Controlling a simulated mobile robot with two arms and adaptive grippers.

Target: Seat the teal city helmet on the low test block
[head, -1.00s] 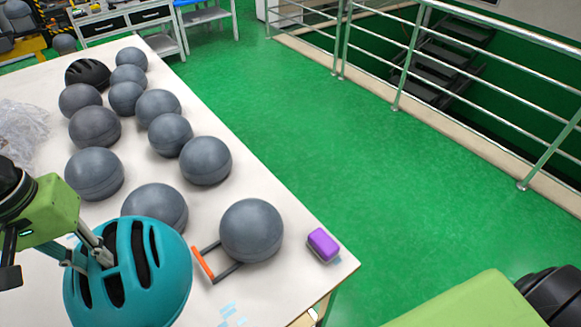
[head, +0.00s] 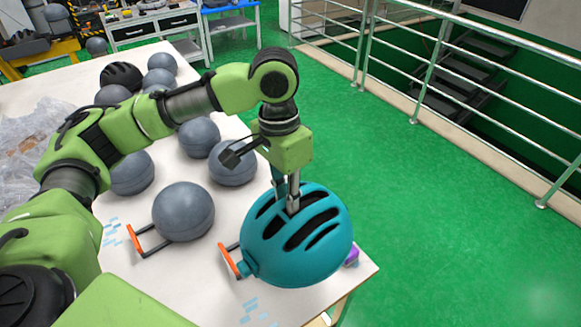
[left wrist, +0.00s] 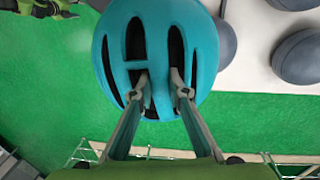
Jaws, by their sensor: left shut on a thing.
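The teal city helmet (head: 300,236) is upright, dome up, over the table's near right corner. My left gripper (head: 288,205) points down with its fingers in the helmet's vents and is shut on it. In the left wrist view the helmet (left wrist: 157,50) fills the upper middle, with both fingers (left wrist: 163,85) in its slots. The grey rounded test block at that corner is hidden by the helmet; only its orange-ended bracket (head: 229,261) shows. I cannot tell whether the helmet touches the block. My right gripper is not in view.
Another grey block (head: 183,212) with an orange-ended bracket stands to the left. More grey blocks and a black helmet (head: 121,76) are farther back. A purple item (head: 352,256) peeks out behind the teal helmet. Green floor (head: 430,230) lies beyond the table edge.

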